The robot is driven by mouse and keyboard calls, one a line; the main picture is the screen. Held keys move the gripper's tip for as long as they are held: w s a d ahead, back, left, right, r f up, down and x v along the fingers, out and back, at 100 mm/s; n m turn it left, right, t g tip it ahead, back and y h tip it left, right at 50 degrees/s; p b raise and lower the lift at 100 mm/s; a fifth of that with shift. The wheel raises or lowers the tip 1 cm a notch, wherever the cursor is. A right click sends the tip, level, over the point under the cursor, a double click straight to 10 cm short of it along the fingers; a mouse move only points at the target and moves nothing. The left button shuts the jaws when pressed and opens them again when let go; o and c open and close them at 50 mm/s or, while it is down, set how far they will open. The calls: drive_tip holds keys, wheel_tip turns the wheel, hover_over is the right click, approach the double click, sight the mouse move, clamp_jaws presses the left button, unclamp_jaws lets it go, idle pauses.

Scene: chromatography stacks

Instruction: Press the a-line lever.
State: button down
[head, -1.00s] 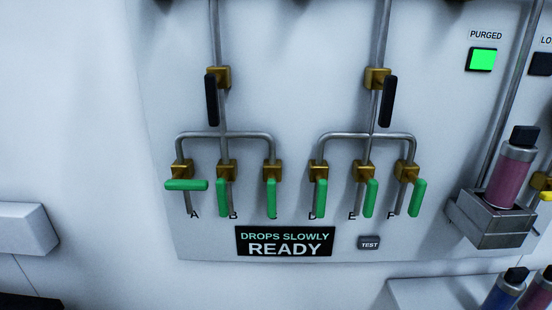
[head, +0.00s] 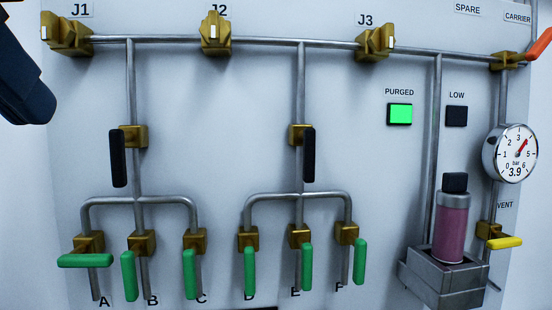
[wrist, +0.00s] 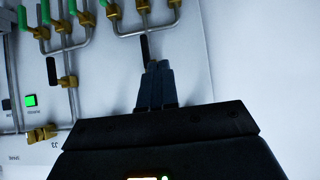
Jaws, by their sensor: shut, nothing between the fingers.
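The A-line lever (head: 85,261) is a green handle on a brass valve above the letter A, at the lower left in the head view. It lies horizontal, while the other green levers, such as the B lever (head: 129,276), hang down. My gripper (wrist: 157,66) is shut and empty in the wrist view, its fingertips close to a black lever (wrist: 145,47) in the picture. I cannot tell whether they touch. The A lever's handle is not clearly visible in the wrist view. A dark part of my arm shows at the head view's upper left.
Another black lever (head: 308,155) hangs on the right-hand branch. Brass valves J1 (head: 67,34), J2 and J3 line the top pipe. A pressure gauge (head: 510,153) reads 3.9. The PURGED light (head: 399,114) is green. A pink vial (head: 452,225) stands in a grey holder (head: 440,280).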

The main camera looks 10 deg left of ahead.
drive_tip(key=shift+s+d+f+g, duration=0.15)
drive_tip(key=shift+f+g, duration=0.2)
drive_tip(key=shift+f, duration=0.2)
drive_tip(key=shift+s+d+f+g, duration=0.15)
drive_tip(key=shift+f+g, duration=0.2)
drive_tip(key=shift+f, duration=0.2)
drive_tip(key=shift+w, duration=0.1)
drive_tip(key=b, duration=0.1)
hover_over(86, 261)
drive_tip(key=s+d, duration=0.1)
drive_tip(key=d, duration=0.1)
wheel_tip(86, 261, down, 7)
drive_tip(key=shift+f+b, duration=0.5)
drive_tip(key=shift+f, duration=1.55)
